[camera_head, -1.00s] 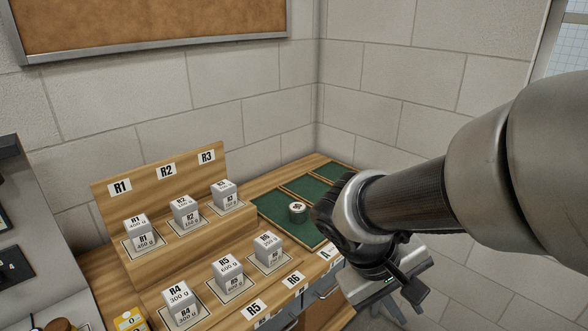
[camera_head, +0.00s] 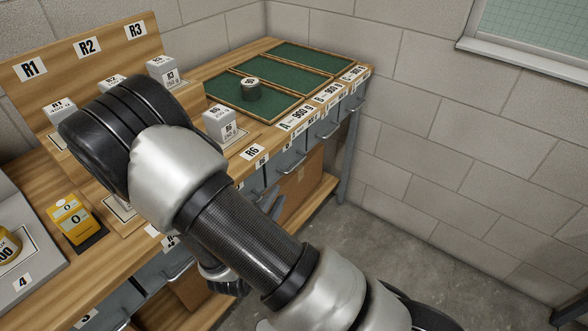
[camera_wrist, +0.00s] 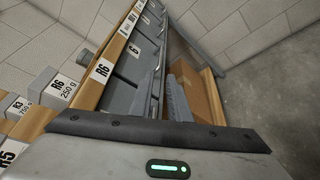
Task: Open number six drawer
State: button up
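The R6 label (camera_head: 254,152) is on the bench's front edge; it also shows in the wrist view (camera_wrist: 102,70). Below it is the number six drawer, its grey front marked 6 (camera_wrist: 134,50); it looks shut. My gripper (camera_wrist: 163,82) is in front of the drawer fronts, its two grey fingers apart with a gap between them. Nothing is seen held. In the head view the fingers (camera_head: 269,201) show beyond my arm, low beside the drawers. Whether a finger touches the drawer's handle cannot be told.
The bench carries R-marked weight blocks such as R6 (camera_head: 220,124), green trays (camera_head: 300,62) with a round weight (camera_head: 250,89), and a yellow device (camera_head: 70,220). More drawer handles (camera_head: 328,131) run to the right. A cardboard box (camera_head: 300,185) stands underneath; open floor lies right.

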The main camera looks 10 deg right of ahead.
aim_at(294, 166)
jog(key=b+x, duration=0.2)
jog(key=x, duration=1.4)
jog(key=shift+w+d, duration=0.15)
jog(key=shift+d, duration=0.05)
jog(key=shift+c, duration=0.3)
grip_shut()
jog(key=shift+a+f, duration=0.1)
dwell(0.3)
